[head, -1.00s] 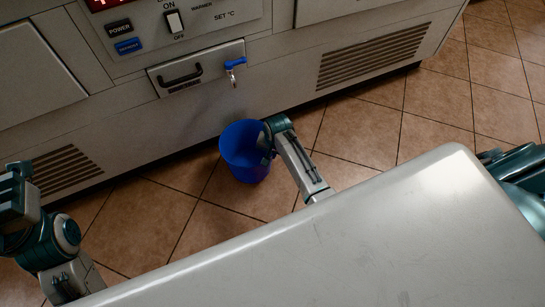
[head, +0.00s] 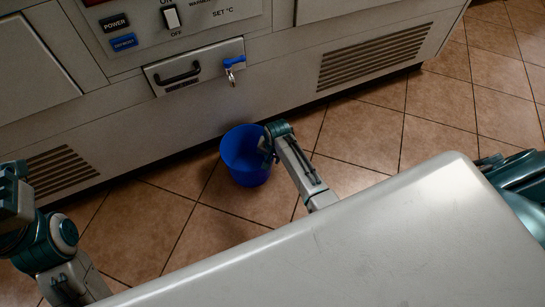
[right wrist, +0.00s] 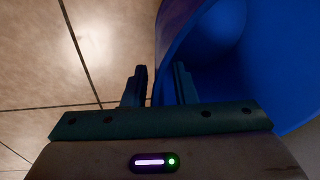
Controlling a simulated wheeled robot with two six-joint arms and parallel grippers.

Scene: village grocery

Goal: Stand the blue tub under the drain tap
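The blue tub (head: 243,171) stands on the tiled floor in front of the grey machine, below and slightly right of the drain tap (head: 233,68) with its blue handle. I cannot tell whether it is exactly under the spout. My right gripper (head: 267,143) is at the tub's right rim. In the right wrist view, the gripper (right wrist: 160,82) has its fingers apart, one on each side of the tub's wall (right wrist: 178,38), with a gap showing outside the wall. My left gripper (head: 14,190) is at the far left, away from the tub; its fingers are not clear.
The machine's front has a drawer handle (head: 178,73) beside the tap and vents (head: 375,57) low down. Brown floor tiles (head: 360,135) are clear to the right of the tub. A pale flat surface of my own body hides the floor at lower right.

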